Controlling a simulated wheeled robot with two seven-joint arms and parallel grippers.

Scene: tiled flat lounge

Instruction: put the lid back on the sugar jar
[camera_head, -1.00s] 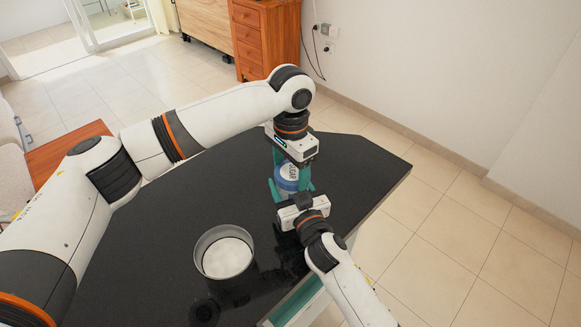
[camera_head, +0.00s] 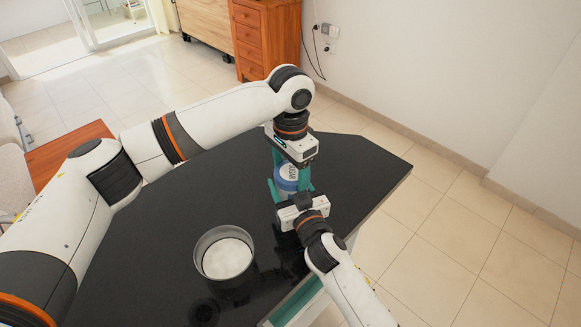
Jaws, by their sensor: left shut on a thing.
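The sugar jar (camera_head: 287,178), blue and white with dark lettering, is at the right part of the black table, between my two grippers. My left gripper (camera_head: 284,164) comes down over it from behind and is shut, apparently on the lid; the lid's outline is mostly hidden by the gripper, and I cannot tell whether it is seated. My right gripper (camera_head: 289,188) is at the near side, with teal fingers to either side of the jar's body. Whether those fingers press on the jar is too small to tell.
An open metal pot (camera_head: 201,256) with a pale inside stands on the near part of the black table (camera_head: 180,190). The table's right edge is close beyond my grippers. The tabletop left of the jar is clear. A wooden drawer unit (camera_head: 263,35) stands behind by the wall.

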